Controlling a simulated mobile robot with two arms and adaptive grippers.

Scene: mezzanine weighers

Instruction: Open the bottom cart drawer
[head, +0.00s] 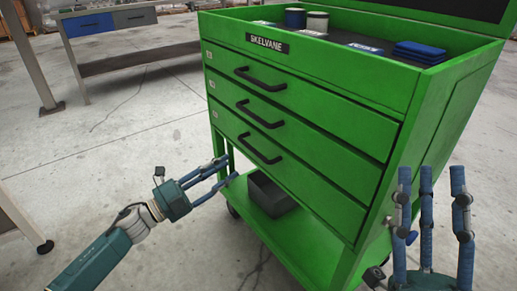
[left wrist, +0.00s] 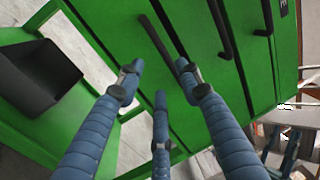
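The green cart (head: 345,82) has a stack of three drawers, all looking closed, each with a black bar handle. The bottom drawer (head: 300,178) has its handle (head: 259,148) toward its left part. That handle also shows in the left wrist view (left wrist: 160,45), beyond the fingertips. My left gripper (head: 226,170) is open and empty, left of and a little below the bottom handle, apart from it. In the left wrist view its blue fingers (left wrist: 158,80) are spread. My right gripper (head: 432,175) is open and empty at the cart's right side, fingers pointing up.
A dark open bin (head: 270,195) sits on the cart's lower shelf (head: 300,245). Cans (head: 317,22) and folded blue cloths (head: 419,52) lie on the cart top. A workbench (head: 120,45) stands back left.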

